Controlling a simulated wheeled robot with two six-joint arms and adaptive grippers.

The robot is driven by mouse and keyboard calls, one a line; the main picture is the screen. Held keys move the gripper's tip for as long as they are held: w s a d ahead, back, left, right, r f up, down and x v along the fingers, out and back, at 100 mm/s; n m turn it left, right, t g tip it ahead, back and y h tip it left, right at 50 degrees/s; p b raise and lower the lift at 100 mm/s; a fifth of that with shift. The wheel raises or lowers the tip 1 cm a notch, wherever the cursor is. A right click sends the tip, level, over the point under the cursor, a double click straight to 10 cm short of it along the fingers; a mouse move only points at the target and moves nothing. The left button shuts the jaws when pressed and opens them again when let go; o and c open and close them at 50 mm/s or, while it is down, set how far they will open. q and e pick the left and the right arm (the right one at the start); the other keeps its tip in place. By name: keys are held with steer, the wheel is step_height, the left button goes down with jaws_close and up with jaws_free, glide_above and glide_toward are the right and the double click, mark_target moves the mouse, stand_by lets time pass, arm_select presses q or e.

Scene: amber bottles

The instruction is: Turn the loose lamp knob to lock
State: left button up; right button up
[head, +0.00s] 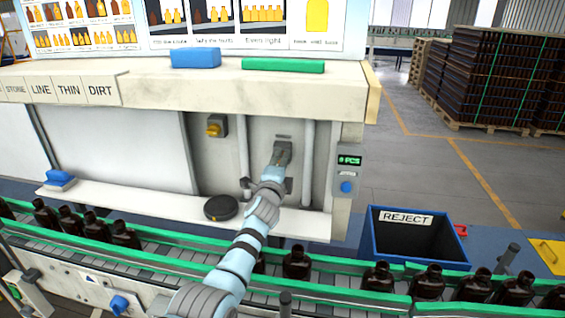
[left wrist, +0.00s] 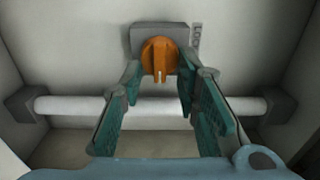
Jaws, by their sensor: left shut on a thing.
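The orange knob (left wrist: 160,56) sits on a grey block (left wrist: 145,34) on the pale wall, in the left wrist view. Its raised grip stands vertical in that picture, with a white mark at its lower end. A sideways LOCK label (left wrist: 196,40) is just right of the block. My left gripper (left wrist: 161,70) has its teal fingers on either side of the knob and is shut on it. In the head view my left gripper (head: 281,158) reaches the wall recess and hides the knob. My right gripper is in neither view.
A white tube (left wrist: 70,105) crosses below the knob. Another orange knob (head: 214,129) is on the panel left of my gripper. A black disc (head: 221,208) lies on the ledge. Brown bottles (head: 297,263) line the conveyor, and a blue reject bin (head: 415,240) stands right.

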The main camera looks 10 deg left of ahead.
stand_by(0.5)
arm_select(q)
steer(key=o, duration=1)
steer(key=shift+o, duration=0.2)
steer(key=s, duration=0.7)
steer(key=shift+s, duration=0.25)
